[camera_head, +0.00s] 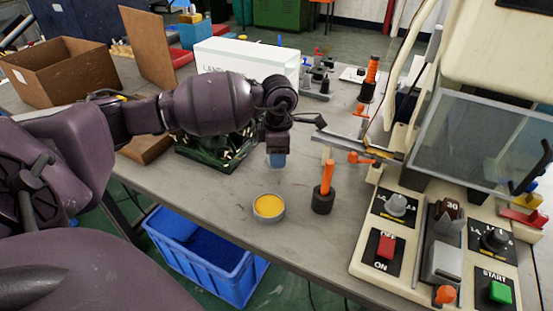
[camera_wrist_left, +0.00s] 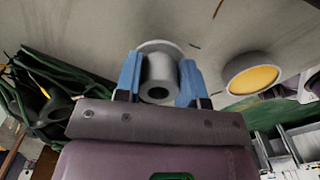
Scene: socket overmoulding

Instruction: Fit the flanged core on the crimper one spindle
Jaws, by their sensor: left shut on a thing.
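My left gripper (camera_head: 276,160) points down over the grey table, left of the cream machine (camera_head: 400,250). In the left wrist view, its blue fingers (camera_wrist_left: 159,88) are shut on the flanged core (camera_wrist_left: 160,76), a grey cylinder with a central hole and a wide flange at its far end. I cannot tell whether the flange touches the table. In the head view the core is hidden by the gripper. The cream machine on the right has knobs, switches and a clear guard; I cannot make out which part is the crimper one spindle. My right gripper is not in view.
A round dish with yellow contents (camera_head: 269,206) and an orange-handled tool in a dark holder (camera_head: 323,190) stand close in front. A dark tray of green cables (camera_head: 205,158), a white box (camera_head: 247,60) and a cardboard box (camera_head: 62,72) stand left and behind. A blue crate (camera_head: 205,265) is below.

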